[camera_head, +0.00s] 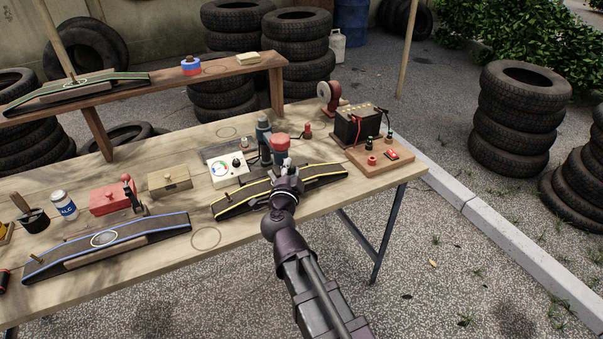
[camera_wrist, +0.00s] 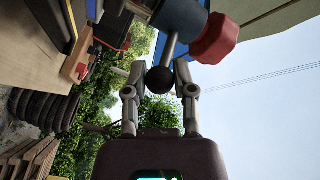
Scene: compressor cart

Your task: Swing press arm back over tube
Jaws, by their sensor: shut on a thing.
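In the wrist view my gripper (camera_wrist: 160,70) has its two fingers on either side of a black ball knob (camera_wrist: 160,80), shut on it. The knob ends a grey rod from a blue cylinder with a red knob (camera_wrist: 214,38), seemingly the press arm. In the head view, the red top (camera_head: 279,140) shows just beyond my gripper (camera_head: 287,168). A dark tube strip with yellow edging (camera_head: 232,206) lies on the bench under and beside my gripper, which hides its middle. Whether the press head is over the tube cannot be told.
A blue-edged dark strip (camera_head: 160,229) lies at left on the wooden bench (camera_head: 255,231). A white meter box (camera_head: 222,168) is left of the press. A black battery (camera_head: 360,125) and a wooden switch board (camera_head: 372,169) are right. A raised shelf (camera_head: 165,80) runs behind.

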